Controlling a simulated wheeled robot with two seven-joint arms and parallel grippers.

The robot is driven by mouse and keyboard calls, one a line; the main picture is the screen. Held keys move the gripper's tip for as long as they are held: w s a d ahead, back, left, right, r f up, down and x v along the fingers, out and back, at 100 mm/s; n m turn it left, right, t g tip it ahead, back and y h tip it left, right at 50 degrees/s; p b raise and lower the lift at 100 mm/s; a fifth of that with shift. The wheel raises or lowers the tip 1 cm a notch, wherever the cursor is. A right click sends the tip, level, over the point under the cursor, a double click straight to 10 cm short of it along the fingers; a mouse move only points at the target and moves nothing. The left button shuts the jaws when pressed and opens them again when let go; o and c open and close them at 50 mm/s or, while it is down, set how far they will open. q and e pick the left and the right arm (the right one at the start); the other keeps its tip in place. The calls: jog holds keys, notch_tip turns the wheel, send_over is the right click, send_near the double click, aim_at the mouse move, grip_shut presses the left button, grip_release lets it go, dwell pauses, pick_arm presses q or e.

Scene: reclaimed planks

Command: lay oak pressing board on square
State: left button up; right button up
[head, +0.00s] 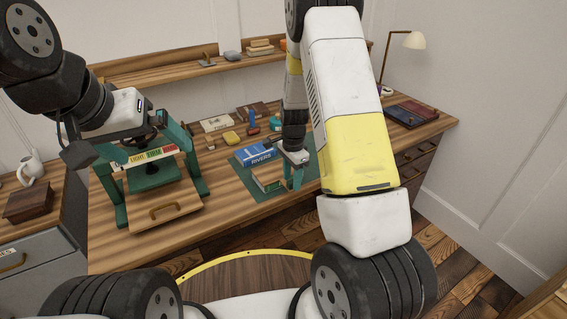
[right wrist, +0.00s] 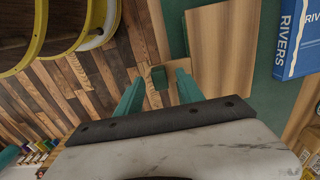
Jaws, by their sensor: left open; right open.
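A light wooden board (right wrist: 220,50), which looks like the oak pressing board, lies flat on the green square mat (right wrist: 262,100) in the right wrist view. In the head view its small wooden top (head: 268,177) shows on the mat (head: 250,160), partly behind my right gripper. My right gripper (head: 293,182) is open over the mat's front part, beside the board. In the right wrist view its fingers (right wrist: 158,88) are apart, with a small dark green piece seen between them. My left gripper (head: 145,150) is open at the green press (head: 196,175) on the left; its fingertips are hard to make out.
A blue book (head: 255,154) marked RIVERS lies on the mat behind the board. A wooden board with a handle (head: 163,208) is at the press's front. Small items and a lamp (head: 408,40) stand at the back.

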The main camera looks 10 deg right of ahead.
jog(key=s+a+r+n+t+y, duration=0.1)
jog(key=s+r+n, duration=0.2)
jog(key=r, duration=0.8)
jog(key=s+r+n+t+y, duration=0.15)
jog(key=s+r, duration=0.25)
jog(key=r, duration=0.7)
jog(key=s+r+n+t, duration=0.2)
jog(key=s+r+n, duration=0.3)
jog(key=s, duration=0.3)
jog(key=s+a+r+n+t, duration=0.1)
jog(key=s+r+n, duration=0.4)
jog(key=s, duration=0.4)
jog(key=shift+s+r+t, duration=0.15)
jog(key=shift+r+t, duration=0.2)
jog(key=shift+r, duration=0.1)
jog(key=shift+a, duration=0.1)
